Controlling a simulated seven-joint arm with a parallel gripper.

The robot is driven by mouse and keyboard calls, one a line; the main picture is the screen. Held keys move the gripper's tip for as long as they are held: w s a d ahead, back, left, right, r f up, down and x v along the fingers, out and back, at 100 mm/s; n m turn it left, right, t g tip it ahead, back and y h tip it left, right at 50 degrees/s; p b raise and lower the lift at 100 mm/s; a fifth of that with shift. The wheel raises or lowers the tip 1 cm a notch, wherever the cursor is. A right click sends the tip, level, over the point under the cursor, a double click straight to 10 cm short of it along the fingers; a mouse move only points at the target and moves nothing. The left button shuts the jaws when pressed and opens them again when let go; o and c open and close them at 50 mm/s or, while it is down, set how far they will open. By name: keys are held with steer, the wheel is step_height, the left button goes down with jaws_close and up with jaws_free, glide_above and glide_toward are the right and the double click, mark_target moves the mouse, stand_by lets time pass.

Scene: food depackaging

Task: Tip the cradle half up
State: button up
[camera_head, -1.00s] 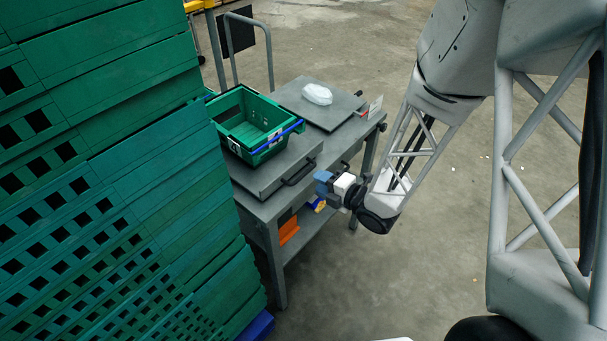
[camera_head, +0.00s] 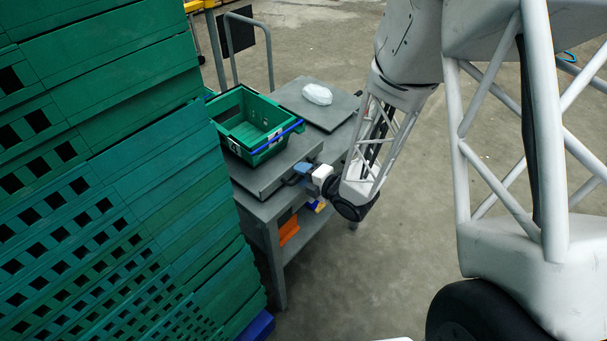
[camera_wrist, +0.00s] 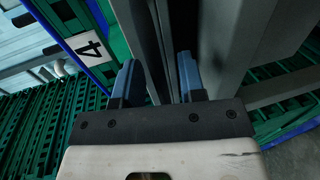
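The near cradle half (camera_head: 298,150) is a grey plate lying flat on the cart, with a dark handle on its front edge. A green crate (camera_head: 230,132) with a blue bar stands on it. The far cradle half (camera_head: 340,114) lies flat too, with a white wrapped package (camera_head: 317,94) on it. My gripper (camera_head: 303,168) is at the handle on the near half's front edge. In the wrist view my gripper (camera_wrist: 160,82) has its blue fingers apart, with a dark bar (camera_wrist: 160,45) running up between them. I cannot tell whether the fingers touch it.
A tall stack of green crates (camera_head: 110,150) fills the left side, close to the cart. The cart's lower shelf holds an orange item (camera_head: 289,230). Open concrete floor (camera_head: 340,290) lies in front and right of the cart. A number label (camera_wrist: 90,49) shows in the wrist view.

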jaws_close()
steer(key=shift+r, duration=0.15)
steer(key=shift+w+a+r+g+h, duration=0.1)
steer(key=shift+r+g+h, duration=0.05)
steer(key=shift+r, duration=0.5)
steer(key=shift+w+a+r+g+h, duration=0.1)
steer(key=shift+r+g+h, duration=0.05)
steer(key=shift+r, duration=0.5)
steer(key=shift+g+h, duration=0.6)
steer(key=r, duration=0.3)
steer(key=w+a+r, duration=0.1)
steer(key=r, duration=0.5)
steer(key=shift+w+a+r, duration=0.35)
steer(key=shift+r, duration=0.05)
jaws_free()
